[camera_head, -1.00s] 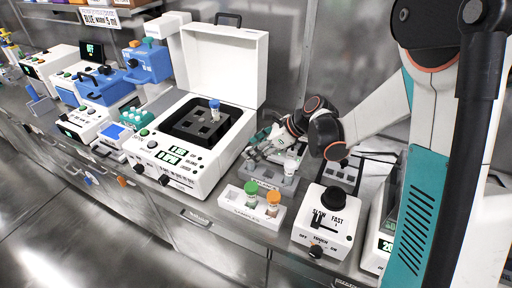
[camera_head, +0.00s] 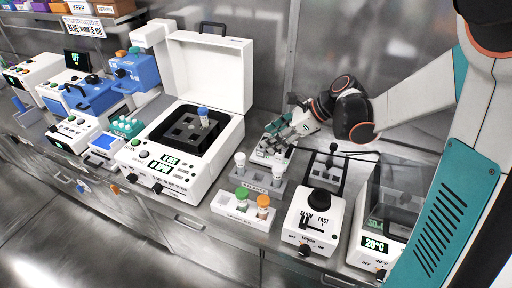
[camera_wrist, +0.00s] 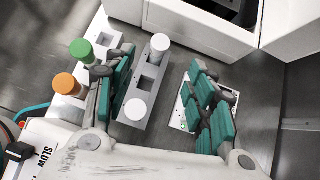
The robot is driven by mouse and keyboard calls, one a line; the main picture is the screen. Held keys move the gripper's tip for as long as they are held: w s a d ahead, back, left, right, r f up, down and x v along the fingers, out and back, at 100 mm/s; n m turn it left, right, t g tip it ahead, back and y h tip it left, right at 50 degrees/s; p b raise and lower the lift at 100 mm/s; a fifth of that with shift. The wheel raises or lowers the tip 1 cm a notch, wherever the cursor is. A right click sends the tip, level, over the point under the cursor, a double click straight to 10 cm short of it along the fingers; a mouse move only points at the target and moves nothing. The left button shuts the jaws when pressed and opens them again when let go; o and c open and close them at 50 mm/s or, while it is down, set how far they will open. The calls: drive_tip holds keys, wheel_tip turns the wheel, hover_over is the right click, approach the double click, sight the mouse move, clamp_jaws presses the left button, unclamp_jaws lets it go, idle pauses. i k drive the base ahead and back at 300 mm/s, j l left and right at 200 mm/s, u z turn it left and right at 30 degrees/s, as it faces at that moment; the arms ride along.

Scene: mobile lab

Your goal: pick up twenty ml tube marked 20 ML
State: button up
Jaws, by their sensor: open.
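Two white-capped tubes stand upright in a grey rack, one at the left end (camera_head: 240,160) and one at the right (camera_head: 278,171). The wrist view also shows their caps, one upper (camera_wrist: 160,42) and one lower (camera_wrist: 135,109). No 20 ML mark is readable on either, so I cannot tell which is the twenty ml tube. The grey rack (camera_wrist: 133,122) has an empty square slot between the caps. My gripper (camera_head: 277,142) is open and empty, behind the rack in the head view. In the wrist view, its teal fingers (camera_wrist: 165,98) are spread, with the rack beside the left finger.
A white rack (camera_head: 243,214) in front holds a green-capped tube (camera_head: 242,193) and an orange-capped tube (camera_head: 263,200). A white machine (camera_head: 170,185) with a raised lid holds a blue-capped tube (camera_head: 203,113). A SLOW/FAST device (camera_head: 310,222) stands to the right.

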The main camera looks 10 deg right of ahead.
sight(240, 158)
drive_tip(key=k+j+u, duration=0.1)
drive_tip(key=u, duration=0.25)
drive_tip(key=j+u, duration=0.25)
drive_tip(key=u, duration=0.15)
drive_tip(key=j+u, duration=0.35)
drive_tip(key=k+l, duration=0.05)
drive_tip(key=l, duration=0.05)
